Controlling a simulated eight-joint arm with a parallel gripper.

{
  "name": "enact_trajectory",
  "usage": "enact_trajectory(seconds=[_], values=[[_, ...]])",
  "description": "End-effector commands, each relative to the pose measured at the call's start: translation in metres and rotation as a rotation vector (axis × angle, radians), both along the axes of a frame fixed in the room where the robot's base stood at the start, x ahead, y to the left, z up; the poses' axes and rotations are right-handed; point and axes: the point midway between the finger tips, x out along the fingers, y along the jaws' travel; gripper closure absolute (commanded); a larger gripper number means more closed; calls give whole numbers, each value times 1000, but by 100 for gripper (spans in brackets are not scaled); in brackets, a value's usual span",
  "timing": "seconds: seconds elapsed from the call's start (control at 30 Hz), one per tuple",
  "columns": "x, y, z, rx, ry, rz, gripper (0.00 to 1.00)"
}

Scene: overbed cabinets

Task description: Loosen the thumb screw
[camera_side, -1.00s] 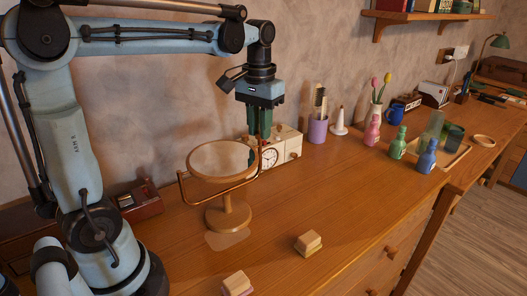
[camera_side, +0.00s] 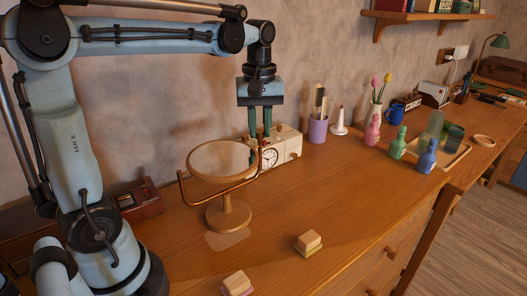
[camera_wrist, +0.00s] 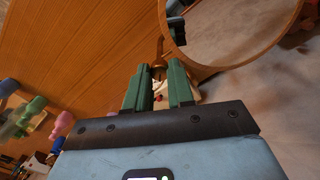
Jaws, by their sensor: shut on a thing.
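A round tilting mirror (camera_side: 218,160) stands on a wooden pedestal (camera_side: 229,213), held by a curved copper-coloured yoke (camera_side: 215,199). In the wrist view, the mirror (camera_wrist: 225,30) fills the upper right. My gripper (camera_side: 259,142) points down at the yoke's right end, beside the mirror rim. Its green fingers (camera_wrist: 160,72) are shut on the thumb screw, with a narrow gap between them. The screw itself is mostly hidden by the fingers, so its exact turn cannot be told.
A cream box with a clock dial (camera_side: 284,148) stands close behind the gripper. A purple cup (camera_side: 317,130) is to its right. Two small blocks, one nearer (camera_side: 237,284) and one farther (camera_side: 308,243), lie in front. The desk's front middle is otherwise clear.

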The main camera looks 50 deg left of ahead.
Motion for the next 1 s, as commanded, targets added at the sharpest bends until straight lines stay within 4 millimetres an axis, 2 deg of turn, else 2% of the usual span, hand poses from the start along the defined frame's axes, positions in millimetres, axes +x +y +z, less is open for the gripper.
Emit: enact_trajectory(seconds=[0.57,0.6,0.73,0.77,1.0], values=[[1,1,0,2,-3,33,100],[1,1,0,2,-3,33,74],[1,0,0,1,-2,33,55],[0,0,0,1,-2,33,52],[0,0,0,1,0,33,52]])
